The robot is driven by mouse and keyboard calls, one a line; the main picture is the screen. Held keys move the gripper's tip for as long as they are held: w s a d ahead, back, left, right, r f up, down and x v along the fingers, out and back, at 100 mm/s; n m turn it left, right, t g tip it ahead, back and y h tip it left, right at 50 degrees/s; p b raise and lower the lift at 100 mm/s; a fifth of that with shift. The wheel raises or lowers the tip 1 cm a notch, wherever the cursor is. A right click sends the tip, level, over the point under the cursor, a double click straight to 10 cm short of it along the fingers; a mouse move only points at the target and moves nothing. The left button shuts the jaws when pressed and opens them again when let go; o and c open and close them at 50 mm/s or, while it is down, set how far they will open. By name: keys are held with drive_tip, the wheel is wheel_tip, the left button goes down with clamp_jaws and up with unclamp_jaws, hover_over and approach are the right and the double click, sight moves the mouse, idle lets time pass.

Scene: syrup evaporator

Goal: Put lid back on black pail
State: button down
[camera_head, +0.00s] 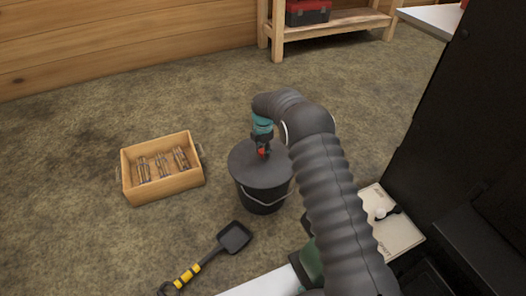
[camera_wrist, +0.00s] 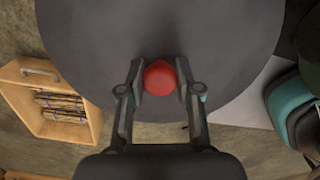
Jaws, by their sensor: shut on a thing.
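The black pail (camera_head: 264,205) stands upright on the floor with its wire handle hanging at the front. The dark round lid (camera_head: 248,172) lies over the pail's top and looks about level; I cannot tell whether it is fully seated. The lid fills much of the wrist view (camera_wrist: 85,40). Its red knob (camera_wrist: 159,77) sits between my fingers, and a bit of it shows in the head view (camera_head: 263,152). My gripper (camera_wrist: 160,85) points down from above and is shut on the knob. The pail's rim is hidden under the lid.
A wooden crate (camera_head: 166,188) with several bundles lies left of the pail. A black shovel (camera_head: 234,237) with a yellow-banded handle lies in front. A white board (camera_head: 392,232) and a large black body (camera_head: 450,130) stand at right. A wooden bench (camera_head: 335,22) is behind. Open floor lies between.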

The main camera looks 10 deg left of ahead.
idle(0.3)
drive_tip(key=shift+c, duration=1.2)
unclamp_jaws()
drive_tip(key=shift+r+p, duration=1.55)
drive_tip(key=shift+r, duration=2)
clamp_jaws()
